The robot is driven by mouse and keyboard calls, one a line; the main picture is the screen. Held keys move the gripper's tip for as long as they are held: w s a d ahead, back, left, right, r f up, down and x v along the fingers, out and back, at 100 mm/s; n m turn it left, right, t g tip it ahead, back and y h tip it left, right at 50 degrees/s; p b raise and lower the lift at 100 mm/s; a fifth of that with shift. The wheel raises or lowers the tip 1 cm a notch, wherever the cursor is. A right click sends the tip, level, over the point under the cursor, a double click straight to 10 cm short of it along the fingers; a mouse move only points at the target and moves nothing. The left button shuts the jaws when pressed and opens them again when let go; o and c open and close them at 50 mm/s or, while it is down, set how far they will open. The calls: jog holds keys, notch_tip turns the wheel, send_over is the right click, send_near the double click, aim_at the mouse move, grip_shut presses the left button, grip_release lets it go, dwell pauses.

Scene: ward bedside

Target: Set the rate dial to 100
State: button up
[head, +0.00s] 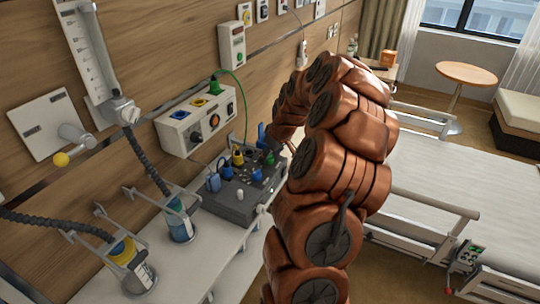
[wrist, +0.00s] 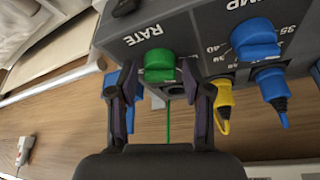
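The rate dial is a green knob (wrist: 160,66) under the printed word RATE, which appears upside down in the wrist view. It sits on a dark grey device box (wrist: 193,38). My gripper (wrist: 160,88) is open. Its two dark fingers stand either side of the green knob, with a visible gap on both sides. No scale numbers for the rate dial are readable. In the head view the box (head: 225,208) sits on the bedside shelf, with the green knob (head: 268,159) at its far right, and my arm hides most of the gripper.
A blue dial (wrist: 256,40) with numbers sits right of the green knob in the wrist view. Yellow (wrist: 223,98) and blue (wrist: 273,88) plugs with cables stand close to the right finger. A green cable (wrist: 168,115) runs below the knob. The bed (head: 470,190) is at right.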

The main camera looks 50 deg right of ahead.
grip_shut()
jog(key=shift+f+b, duration=0.1)
jog(key=shift+b, duration=0.4)
jog(key=m+h+b, duration=0.1)
jog(key=m+b, duration=0.2)
jog(key=shift+f+b, duration=0.2)
jog(key=shift+b, duration=0.2)
jog(key=m+h+b, duration=0.1)
jog(key=m+b, duration=0.1)
jog(key=m+g+h+b, duration=0.1)
jog(key=m+b, duration=0.2)
jog(key=shift+w+a+r, duration=0.1)
jog(key=m+g+b, duration=0.1)
jog(key=m, duration=0.1)
jog(key=m+h+b, duration=0.1)
jog(key=m+b, duration=0.1)
jog(key=m, duration=0.1)
jog(key=shift+w+r+g, duration=0.1)
jog(key=shift+w+g, duration=0.05)
jog(key=shift+g, duration=0.25)
jog(key=m+g+b, duration=0.2)
jog(key=m, duration=0.2)
jog(key=shift+a+r+m, duration=0.1)
jog(key=shift+r+m, duration=0.05)
jog(key=shift+m, duration=0.15)
